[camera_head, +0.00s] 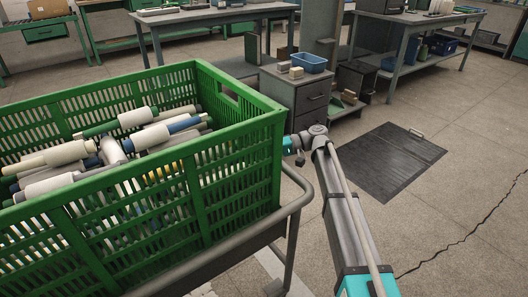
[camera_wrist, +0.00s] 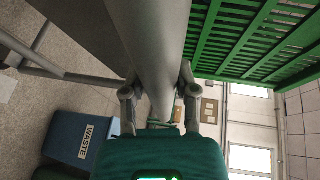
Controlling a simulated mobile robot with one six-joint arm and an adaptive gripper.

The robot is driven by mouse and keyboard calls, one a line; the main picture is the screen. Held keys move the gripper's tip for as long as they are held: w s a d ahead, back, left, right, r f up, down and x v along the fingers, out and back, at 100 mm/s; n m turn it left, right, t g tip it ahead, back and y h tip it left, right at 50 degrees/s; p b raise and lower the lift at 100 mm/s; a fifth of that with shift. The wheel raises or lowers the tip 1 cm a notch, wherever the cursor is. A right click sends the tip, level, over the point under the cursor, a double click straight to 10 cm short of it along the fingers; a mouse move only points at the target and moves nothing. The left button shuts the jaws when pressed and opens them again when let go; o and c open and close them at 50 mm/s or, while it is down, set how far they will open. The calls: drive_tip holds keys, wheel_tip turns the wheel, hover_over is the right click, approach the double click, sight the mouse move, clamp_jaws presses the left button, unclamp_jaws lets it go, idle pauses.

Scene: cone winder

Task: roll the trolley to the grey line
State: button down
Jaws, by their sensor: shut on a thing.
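The trolley has a grey tubular rail (camera_head: 300,205) and carries a large green slatted crate (camera_head: 236,165) at the left of the head view. The crate holds several white, blue and green yarn cones (camera_head: 62,153). In the wrist view my gripper (camera_wrist: 158,98) has its fingers on both sides of a thick grey tube (camera_wrist: 150,40) of the trolley and is shut on it. The crate's slatted side (camera_wrist: 255,40) is above right there. In the head view the crate hides my fingertips. A pale strip (camera_head: 270,264) shows on the floor by the trolley; I cannot tell whether it is the grey line.
A grey drawer cabinet (camera_head: 297,97) with a blue bin (camera_head: 308,62) stands beyond the crate. Workbenches (camera_head: 215,16) line the back. The right floor is clear, with a crack (camera_head: 468,236). A blue waste bin (camera_wrist: 82,140) shows in the wrist view.

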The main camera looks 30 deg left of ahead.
drive_tip(key=shift+s+d+f, duration=0.1)
drive_tip(key=shift+s, duration=0.1)
drive_tip(key=shift+c, duration=1.8)
unclamp_jaws()
drive_tip(key=shift+w, duration=0.1)
